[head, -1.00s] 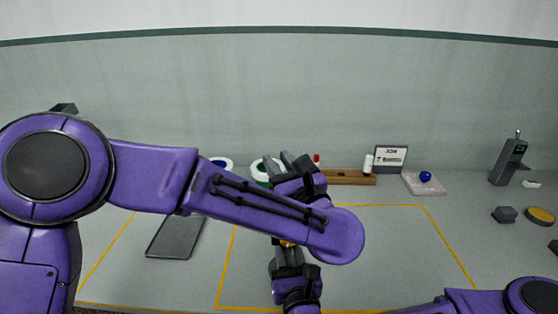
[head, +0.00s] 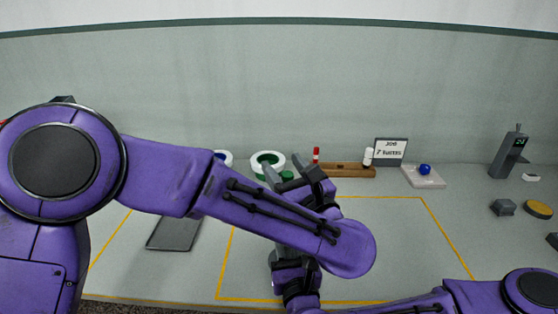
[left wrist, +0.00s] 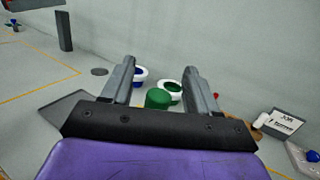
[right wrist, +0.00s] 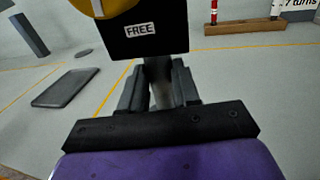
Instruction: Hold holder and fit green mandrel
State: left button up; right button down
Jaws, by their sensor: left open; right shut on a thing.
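The green mandrel (left wrist: 157,98) is a short green cylinder. In the left wrist view it shows between and beyond the fingers of my left gripper (left wrist: 160,75), which is open and empty. In the head view the mandrel (head: 287,176) shows just beyond the left gripper's (head: 288,172) fingers. My right gripper (right wrist: 158,90) is shut on the holder (right wrist: 145,40), a black block with a "FREE" label and a yellow round part at its top. In the head view my left arm hides most of the holder.
A white ring with a green inside (head: 267,160) and a white-and-blue one (head: 223,157) stand at the back. A wooden rack (head: 345,171), a sign (head: 391,152) and a pad with a blue ball (head: 424,180) are to the right. A dark tray (head: 174,235) lies left.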

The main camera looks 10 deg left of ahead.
pick_arm(q)
jog(key=v, duration=0.9)
jog(key=shift+s+d, duration=0.1)
pick_arm(e)
jog(key=c, duration=0.7)
grip_release()
jog(key=shift+c, duration=0.2)
